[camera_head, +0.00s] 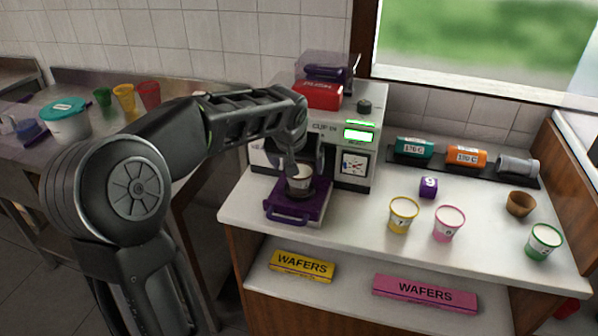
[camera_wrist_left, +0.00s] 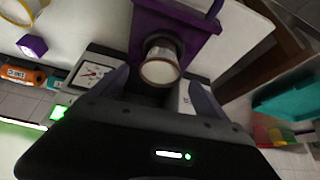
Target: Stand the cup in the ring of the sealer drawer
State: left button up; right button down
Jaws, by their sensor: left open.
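The cup (camera_head: 300,182), white with a brownish band, stands in the purple sealer drawer (camera_head: 287,218), which is pulled out at the front of the sealer (camera_head: 355,135). The cup looks upright, its lower part at the drawer's ring; the ring itself is mostly hidden. In the left wrist view the cup (camera_wrist_left: 160,68) shows its pale round top against the purple drawer (camera_wrist_left: 198,42). My left gripper (camera_head: 302,165) is over the drawer at the cup. Its fingers (camera_wrist_left: 157,80) are spread, with clear gaps on both sides of the cup. My right gripper is not in view.
Yellow (camera_head: 403,214), pink (camera_head: 449,222) and green (camera_head: 543,241) rimmed cups stand on the counter to the right. A purple cube (camera_head: 428,187) and a brown bowl (camera_head: 520,203) are near them. Wafer boxes (camera_head: 425,291) lie on the shelf below.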

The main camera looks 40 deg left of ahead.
pick_arm(q)
jog(key=v, duration=0.6)
jog(key=shift+r, duration=0.3)
jog(key=shift+s+d+f, duration=0.1)
jog(key=shift+s, duration=0.05)
